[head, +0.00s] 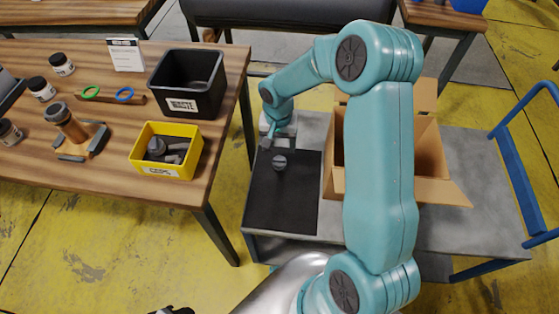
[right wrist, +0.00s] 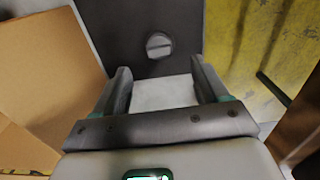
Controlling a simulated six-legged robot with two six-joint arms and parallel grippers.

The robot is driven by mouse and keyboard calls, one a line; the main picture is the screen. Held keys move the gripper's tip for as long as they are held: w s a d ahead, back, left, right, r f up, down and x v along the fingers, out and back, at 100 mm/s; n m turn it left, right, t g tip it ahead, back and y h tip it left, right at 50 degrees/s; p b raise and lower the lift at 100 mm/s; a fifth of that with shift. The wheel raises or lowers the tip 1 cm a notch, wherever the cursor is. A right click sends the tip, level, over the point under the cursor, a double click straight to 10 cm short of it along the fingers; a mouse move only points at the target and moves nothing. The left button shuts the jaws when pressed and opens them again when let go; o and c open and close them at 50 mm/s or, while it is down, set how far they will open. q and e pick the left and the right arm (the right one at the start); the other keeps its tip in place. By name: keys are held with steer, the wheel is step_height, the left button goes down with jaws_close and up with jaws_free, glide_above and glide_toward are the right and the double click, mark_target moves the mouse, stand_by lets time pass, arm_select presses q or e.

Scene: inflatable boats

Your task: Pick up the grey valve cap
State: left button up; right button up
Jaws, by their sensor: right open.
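A grey valve cap (head: 279,162) with a raised bar across its top lies on a black mat (head: 275,207) on the grey cart. It also shows in the right wrist view (right wrist: 159,45), on the dark mat (right wrist: 105,18) beyond my fingers. My right gripper (head: 268,141) is open, just behind the cap in the head view and apart from it. In the right wrist view the right gripper (right wrist: 163,84) has nothing between its two fingers. A dark piece at the bottom edge of the head view may be my left gripper (head: 172,310); its jaws cannot be made out.
An open cardboard box (head: 432,190) stands on the cart right of the mat, partly behind my right arm. On the wooden table at left are a yellow bin (head: 140,160) holding grey parts, a black bin (head: 203,66), and several jars. A blue rail (head: 515,188) borders the cart's right.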

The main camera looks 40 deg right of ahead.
mark_target(279, 160)
step_height(279, 160, down, 8)
steer(key=shift+d+f, duration=0.1)
steer(key=c, duration=1)
